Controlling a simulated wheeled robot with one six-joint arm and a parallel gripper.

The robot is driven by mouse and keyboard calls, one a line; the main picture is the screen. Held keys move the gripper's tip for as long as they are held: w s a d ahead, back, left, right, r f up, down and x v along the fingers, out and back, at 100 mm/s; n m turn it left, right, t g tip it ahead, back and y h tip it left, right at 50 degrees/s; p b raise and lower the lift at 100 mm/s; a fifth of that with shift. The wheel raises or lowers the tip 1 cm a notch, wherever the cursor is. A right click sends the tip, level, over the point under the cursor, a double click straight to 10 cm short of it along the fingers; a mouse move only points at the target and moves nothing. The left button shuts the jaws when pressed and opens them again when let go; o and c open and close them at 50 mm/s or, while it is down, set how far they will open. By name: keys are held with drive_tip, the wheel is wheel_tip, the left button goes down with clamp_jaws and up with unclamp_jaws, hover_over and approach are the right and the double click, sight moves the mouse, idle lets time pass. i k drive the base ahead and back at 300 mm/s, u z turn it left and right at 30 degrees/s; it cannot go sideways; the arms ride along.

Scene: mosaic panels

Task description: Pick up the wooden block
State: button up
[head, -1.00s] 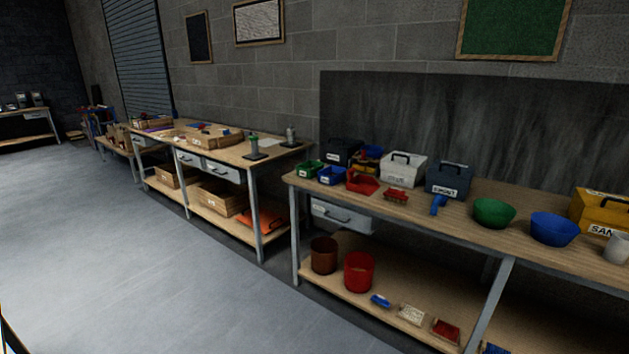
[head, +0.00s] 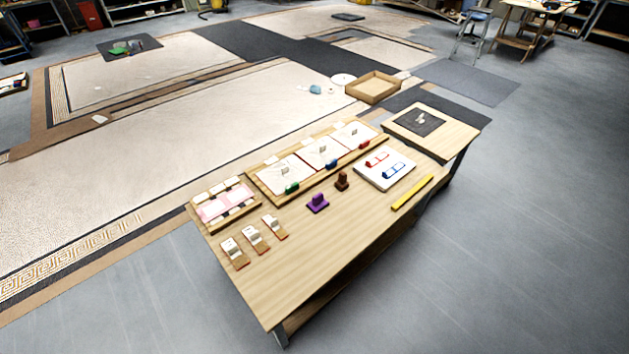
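A low wooden table (head: 290,285) stands in the middle of the head view. A small dark brown piece (head: 342,181), which looks like wood, stands upright near the table's centre. A purple piece (head: 317,203) with a knob stands to its left. Several small tan blocks with white tops, one of them here (head: 254,240), lie in a row at the left end. I cannot tell for certain which of these is the wooden block. My gripper is not in view.
A long tray (head: 383,143) with three white panels lies along the far edge. A white board (head: 385,170) and a yellow bar (head: 412,192) lie at the right. A side table (head: 455,137) adjoins. Grey floor (head: 540,230) is clear at the right.

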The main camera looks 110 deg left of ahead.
sight(341, 183)
drive_tip(key=u, duration=2.15)
drive_tip(key=i, duration=3.1)
drive_tip(key=u, duration=3.9)
drive_tip(key=i, duration=0.45)
drive_tip(key=z, duration=0.1)
